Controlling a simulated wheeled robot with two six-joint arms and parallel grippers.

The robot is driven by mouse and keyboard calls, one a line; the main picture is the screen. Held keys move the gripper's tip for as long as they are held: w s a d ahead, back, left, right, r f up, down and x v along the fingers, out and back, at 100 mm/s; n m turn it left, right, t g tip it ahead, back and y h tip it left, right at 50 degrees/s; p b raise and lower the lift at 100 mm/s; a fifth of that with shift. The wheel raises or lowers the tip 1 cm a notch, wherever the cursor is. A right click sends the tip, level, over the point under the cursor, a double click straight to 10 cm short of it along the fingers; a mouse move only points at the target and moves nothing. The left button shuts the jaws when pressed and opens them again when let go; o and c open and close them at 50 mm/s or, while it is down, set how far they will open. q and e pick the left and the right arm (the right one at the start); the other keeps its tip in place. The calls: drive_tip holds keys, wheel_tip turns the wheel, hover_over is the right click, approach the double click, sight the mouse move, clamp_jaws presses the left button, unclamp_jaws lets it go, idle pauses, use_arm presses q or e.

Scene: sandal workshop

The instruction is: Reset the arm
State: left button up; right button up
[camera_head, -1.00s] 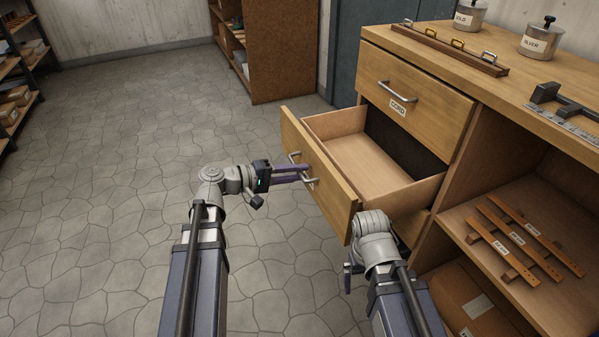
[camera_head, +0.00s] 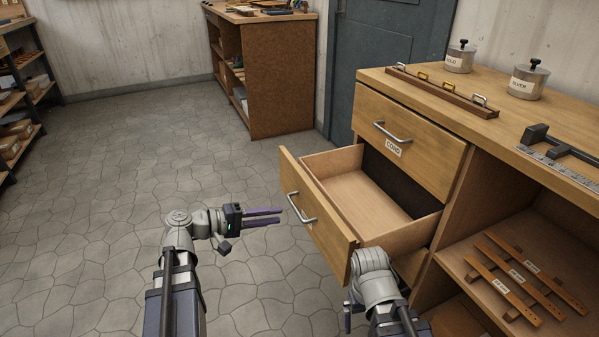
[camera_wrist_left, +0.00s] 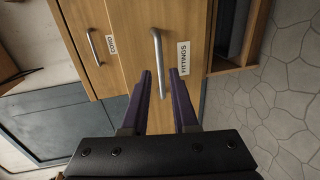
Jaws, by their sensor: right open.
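My left gripper (camera_head: 281,216) is open and empty, left of the pulled-out lower drawer (camera_head: 318,222) and apart from its metal handle (camera_head: 301,208). In the left wrist view, its purple fingers (camera_wrist_left: 161,72) stand apart, with the handle (camera_wrist_left: 158,50) and the FITTINGS label (camera_wrist_left: 183,58) beyond them. My right gripper (camera_head: 347,317) is low beside the drawer's near end, mostly hidden behind its own wrist. It looks empty, and only a bit of purple finger shows. The open drawer looks empty inside.
The upper drawer (camera_head: 410,140), labelled CORD, is shut. The bench top (camera_head: 440,85) carries a rail with handles (camera_head: 441,91) and two lidded tins. Wooden straps (camera_head: 527,276) lie on the open shelf at right. The stone floor (camera_head: 100,200) at left is clear.

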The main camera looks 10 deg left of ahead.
use_arm(q)
drive_tip(key=s+d+r+m+g+y+p, duration=0.35)
drive_tip(key=d+p, duration=0.35)
drive_tip(key=p, duration=0.4)
drive_tip(key=s+d+r+m+g+y+p, duration=0.2)
drive_tip(key=s+d+r+g+p, duration=0.4)
drive_tip(key=p, duration=0.5)
drive_tip(key=s+d+r+m+y+p, duration=0.1)
drive_tip(key=s+r+m+y+p, duration=0.1)
drive_tip(key=r+y+p, duration=0.2)
drive_tip(key=s+d+r+m+y+p, duration=0.1)
drive_tip(key=s+r+m+y+p, duration=0.1)
drive_tip(key=r+p, duration=0.9)
drive_tip(key=m+y+p, duration=0.1)
drive_tip(key=y+p, duration=0.1)
drive_tip(key=p, duration=0.3)
drive_tip(key=shift+s+d, duration=0.15)
drive_tip(key=shift+m, duration=0.25)
